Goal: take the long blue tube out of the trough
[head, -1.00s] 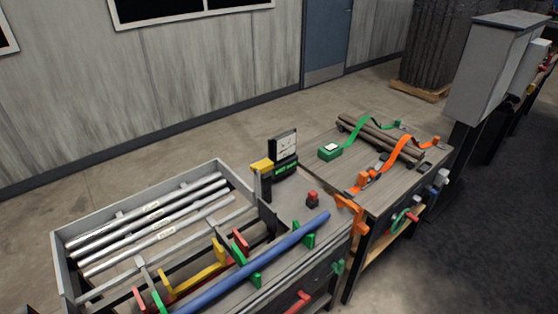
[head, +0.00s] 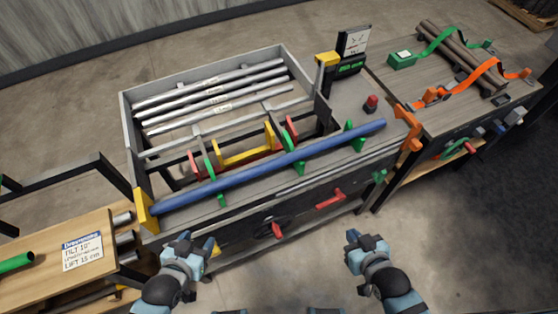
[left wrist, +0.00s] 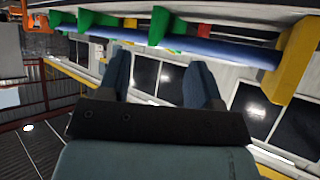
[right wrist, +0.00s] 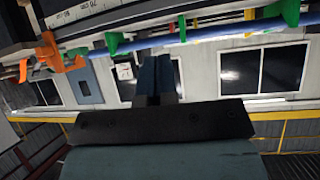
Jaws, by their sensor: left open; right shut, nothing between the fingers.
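The long blue tube (head: 250,172) lies along the front of the machine. It rests among green brackets (head: 297,162), and its left end is at a yellow block (head: 146,212). The tube also shows in the left wrist view (left wrist: 220,48) and the right wrist view (right wrist: 215,33). My left gripper (head: 199,243) is open and empty, in front of and below the tube's left part. My right gripper (head: 361,238) is shut and empty, in front of the machine below the tube's right part. Neither gripper touches the tube.
Silver bars (head: 210,95) lie in a grey-walled tray behind the tube. A red button (head: 371,103) and a display (head: 352,47) stand at the right. A red handle (head: 330,199) is on the front panel. A wooden table (head: 40,265) is at left, another table (head: 440,85) at right.

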